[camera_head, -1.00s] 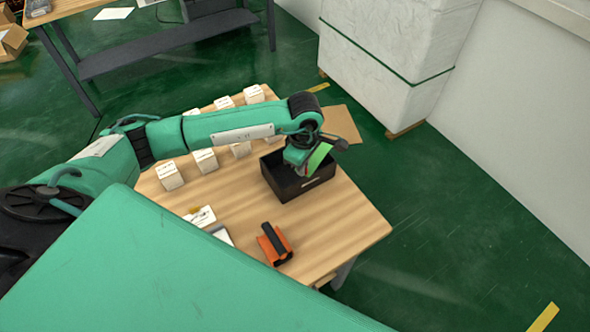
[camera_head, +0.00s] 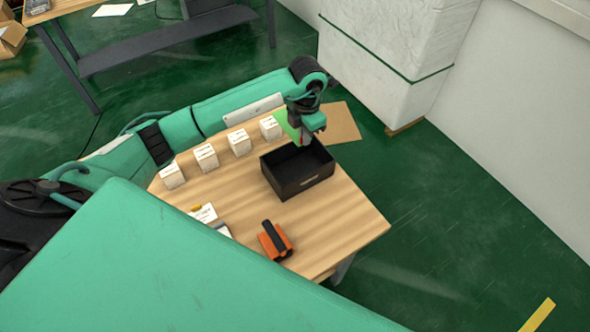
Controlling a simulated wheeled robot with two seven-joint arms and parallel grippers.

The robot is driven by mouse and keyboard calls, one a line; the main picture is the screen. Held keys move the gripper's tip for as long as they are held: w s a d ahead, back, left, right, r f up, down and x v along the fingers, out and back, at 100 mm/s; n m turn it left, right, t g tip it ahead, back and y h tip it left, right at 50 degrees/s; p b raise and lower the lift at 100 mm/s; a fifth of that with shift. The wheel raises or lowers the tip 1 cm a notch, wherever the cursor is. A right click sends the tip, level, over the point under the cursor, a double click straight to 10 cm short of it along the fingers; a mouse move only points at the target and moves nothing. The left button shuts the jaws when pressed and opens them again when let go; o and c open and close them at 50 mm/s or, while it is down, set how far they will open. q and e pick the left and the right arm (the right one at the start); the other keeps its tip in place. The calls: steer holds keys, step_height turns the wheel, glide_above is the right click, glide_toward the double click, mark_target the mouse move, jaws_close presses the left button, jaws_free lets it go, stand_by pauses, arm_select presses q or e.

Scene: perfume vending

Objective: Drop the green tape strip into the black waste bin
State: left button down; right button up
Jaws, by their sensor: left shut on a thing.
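The black waste bin (camera_head: 305,184) is an open box on the wooden table, right of its middle. My left gripper (camera_head: 302,138) is above the bin's far edge, reaching in from the left over the back of the table. It is shut on the green tape strip (camera_head: 283,121), which shows as a bright green patch at the left of the gripper. The fingertips are small and partly hidden. My right gripper is not in view.
Several small white boxes (camera_head: 206,157) stand in a row left of the bin. An orange and black tape dispenser (camera_head: 275,240) and papers (camera_head: 205,213) lie nearer the front. The table (camera_head: 346,218) is clear right of the dispenser. A brown cardboard sheet (camera_head: 341,124) lies behind the bin.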

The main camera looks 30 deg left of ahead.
arm_select(q)
step_height(320, 180, down, 6)
steer(key=shift+r+b, duration=0.2)
steer(key=shift+b, duration=0.95)
steer(key=c, duration=1.5)
jaws_free()
steer(key=shift+r, duration=0.1)
step_height(320, 180, up, 13)
steer(key=b, duration=0.4)
steer(key=shift+f, duration=0.2)
steer(key=shift+r, duration=0.5)
steer(key=shift+s+f, duration=0.1)
